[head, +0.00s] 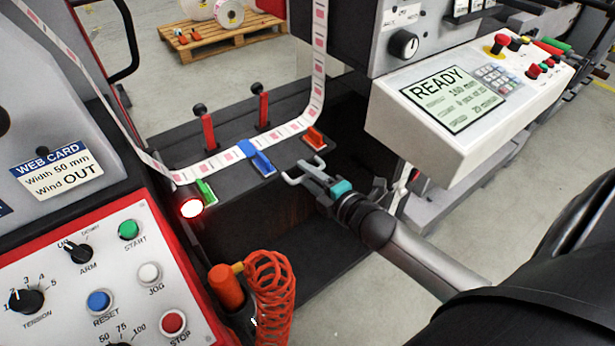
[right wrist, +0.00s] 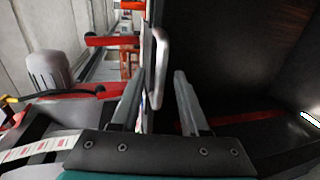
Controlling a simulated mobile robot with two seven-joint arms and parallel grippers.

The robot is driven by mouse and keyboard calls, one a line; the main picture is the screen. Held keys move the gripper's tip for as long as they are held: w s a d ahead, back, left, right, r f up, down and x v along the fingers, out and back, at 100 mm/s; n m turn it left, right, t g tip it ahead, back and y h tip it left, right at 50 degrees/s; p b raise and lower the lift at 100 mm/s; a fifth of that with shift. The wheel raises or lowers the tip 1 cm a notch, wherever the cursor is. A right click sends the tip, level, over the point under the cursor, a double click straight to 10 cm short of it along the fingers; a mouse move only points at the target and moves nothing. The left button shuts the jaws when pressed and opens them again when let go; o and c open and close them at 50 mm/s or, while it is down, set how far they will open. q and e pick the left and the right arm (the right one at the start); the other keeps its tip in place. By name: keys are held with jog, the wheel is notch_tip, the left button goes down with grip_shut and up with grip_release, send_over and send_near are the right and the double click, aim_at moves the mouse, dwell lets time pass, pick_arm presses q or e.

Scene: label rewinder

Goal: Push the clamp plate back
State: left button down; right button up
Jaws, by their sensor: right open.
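The dark splice table (head: 182,142) stands at the centre of the head view, with a label web across it. I cannot clearly tell a clamp plate apart from the table. A silver bent handle (right wrist: 161,60) stands at the table's edge in the right wrist view, ahead of and between the finger lines. My right gripper (head: 312,174) is open at the table's right front edge, just below the orange block (head: 313,138). Contact with the handle cannot be made out. The gripper also shows in the right wrist view (right wrist: 158,78). My left gripper is out of view.
Two red levers (head: 207,128) (head: 263,107) with black knobs stand behind the web. A blue block (head: 257,158) and a green block (head: 207,192) sit near the front edge. The READY display console (head: 455,100) is at right, the red-framed button panel (head: 115,275) at left.

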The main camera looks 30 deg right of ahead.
jog(key=shift+w, duration=0.25)
jog(key=shift+c, duration=0.3)
grip_shut()
dwell(1.0)
